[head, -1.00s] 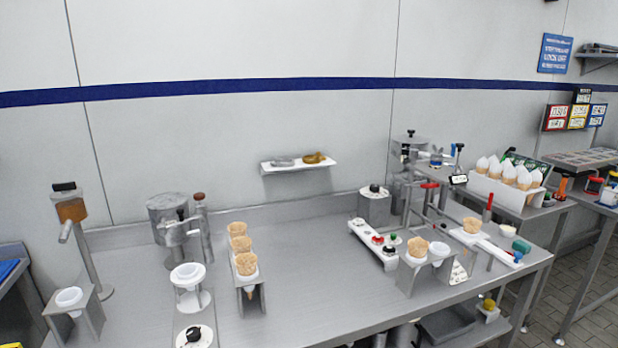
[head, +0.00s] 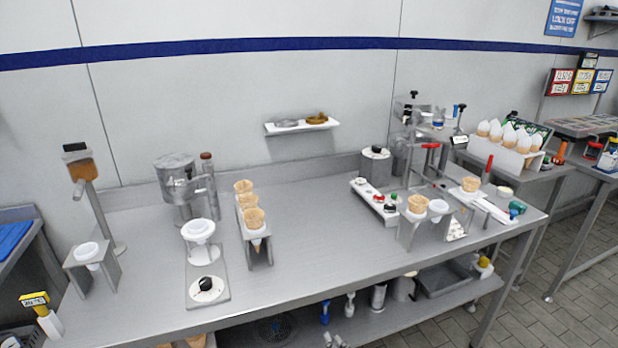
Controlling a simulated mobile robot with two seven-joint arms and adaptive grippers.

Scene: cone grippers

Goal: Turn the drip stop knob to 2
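A black knob on a round white dial (head: 207,284) sits at the front of a grey plate on the steel table (head: 320,250). Behind it on the same plate stands a white ring-shaped cup holder (head: 199,232). The dial's marks are too small to read. Another dark knob (head: 376,150) tops a grey canister farther back. No label shows which one is the drip stop knob. Neither of my grippers is in view.
A cone rack (head: 261,250) with several cones stands right of the dial. A single-cup stand (head: 88,254) is at left. A white panel with coloured buttons (head: 374,200) and another cone holder (head: 416,220) stand at right. The table middle is clear.

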